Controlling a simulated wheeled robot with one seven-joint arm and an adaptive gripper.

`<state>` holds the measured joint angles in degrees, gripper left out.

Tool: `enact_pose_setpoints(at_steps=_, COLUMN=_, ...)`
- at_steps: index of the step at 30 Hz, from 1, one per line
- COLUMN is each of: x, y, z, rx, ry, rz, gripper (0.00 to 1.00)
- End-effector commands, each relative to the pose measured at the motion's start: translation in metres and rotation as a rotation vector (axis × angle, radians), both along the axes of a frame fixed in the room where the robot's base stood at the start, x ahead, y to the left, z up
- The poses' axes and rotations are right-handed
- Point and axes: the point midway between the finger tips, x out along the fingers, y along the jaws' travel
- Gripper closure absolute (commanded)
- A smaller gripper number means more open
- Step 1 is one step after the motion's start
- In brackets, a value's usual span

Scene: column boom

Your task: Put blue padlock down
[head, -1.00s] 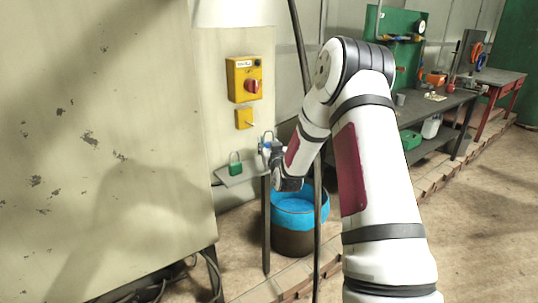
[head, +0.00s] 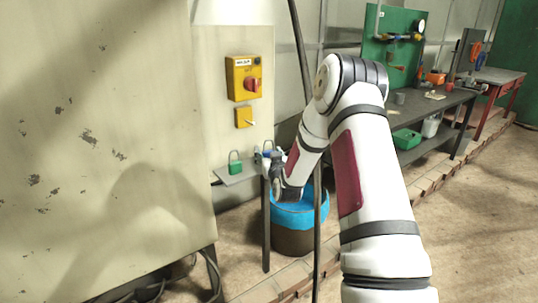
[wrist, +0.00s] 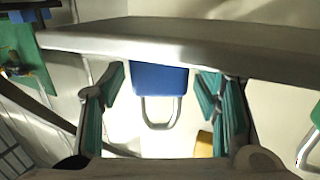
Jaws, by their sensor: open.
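The blue padlock (wrist: 160,80) stands on the small grey shelf (wrist: 230,45), its body against the shelf surface and its shackle away from it. The wrist view shows this upside down. In the head view the blue padlock (head: 267,156) is small and partly hidden by my gripper (head: 277,168). My gripper (wrist: 162,88) is open, with one finger on each side of the padlock and visible gaps between. A green padlock (head: 236,167) stands on the shelf to the left.
A yellow switch box (head: 244,79) with a red knob and a smaller yellow box (head: 244,117) are on the panel behind the shelf. A thin dark pole (head: 317,230) stands close to my arm. A blue-lined bucket (head: 294,235) is below.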

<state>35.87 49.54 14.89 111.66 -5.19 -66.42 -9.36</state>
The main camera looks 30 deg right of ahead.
Motion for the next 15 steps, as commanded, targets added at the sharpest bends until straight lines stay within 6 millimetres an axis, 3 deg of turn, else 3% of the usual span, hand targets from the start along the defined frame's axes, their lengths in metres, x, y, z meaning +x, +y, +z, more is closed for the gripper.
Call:
enact_pose_setpoints(at_steps=5, x=-0.005, y=0.002, z=0.004, rx=0.0, ry=0.001, rz=0.0, gripper=0.43)
enact_pose_setpoints(at_steps=15, x=-0.067, y=0.025, z=0.006, rx=0.0, ry=0.003, rz=0.001, gripper=0.43)
